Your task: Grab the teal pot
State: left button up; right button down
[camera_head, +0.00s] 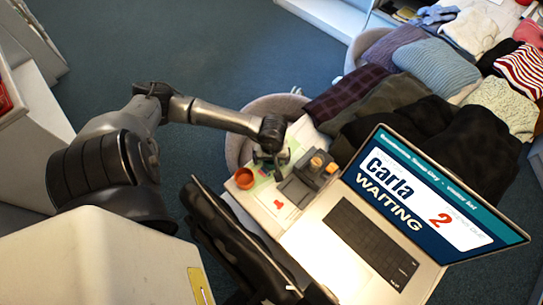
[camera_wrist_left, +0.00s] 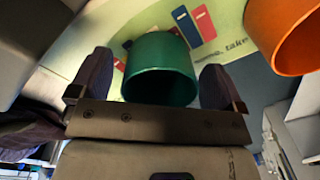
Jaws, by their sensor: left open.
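The teal pot (camera_wrist_left: 160,68) stands in the left wrist view between the two dark fingers of my left gripper (camera_wrist_left: 155,82). The fingers are open, one on each side of the pot, with small gaps showing. In the head view my left gripper (camera_head: 270,158) points down over the papers beside the laptop and largely hides the pot there. An orange pot (camera_head: 244,178) stands just left of the gripper; it also shows at the upper right of the left wrist view (camera_wrist_left: 288,35). My right gripper is not in view.
A grey holder (camera_head: 300,185) with orange-topped items stands close to the right of the gripper. The open laptop (camera_head: 365,225) is nearer on the right. Folded clothes (camera_head: 430,62) fill the upper right. A round grey seat (camera_head: 245,125) is behind the gripper.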

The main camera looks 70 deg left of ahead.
pick_arm(q)
jog(key=c, duration=1)
